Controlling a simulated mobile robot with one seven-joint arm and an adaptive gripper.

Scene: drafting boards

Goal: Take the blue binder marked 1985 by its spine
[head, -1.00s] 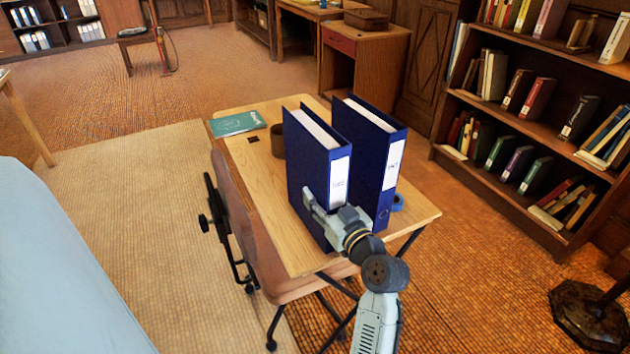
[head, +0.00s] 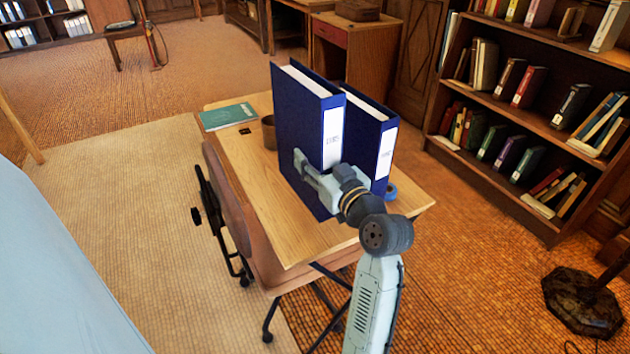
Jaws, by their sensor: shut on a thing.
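Two blue binders stand side by side over the small wooden desk (head: 290,235), each with a white spine label. The left blue binder (head: 305,130) has a small label that seems to read 1985. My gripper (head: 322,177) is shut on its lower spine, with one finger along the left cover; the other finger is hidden. This binder is upright and its top is above the other's, so it appears raised off the desk. The right blue binder (head: 371,115) stands close behind it on the right, partly hidden; its label is too small to read surely.
A teal book (head: 228,116), a brown cup (head: 269,132) and a blue tape roll (head: 391,192) are on the desk. A chair (head: 235,195) is against its left side. A full bookcase (head: 490,100) stands at right. Floor lies open at left.

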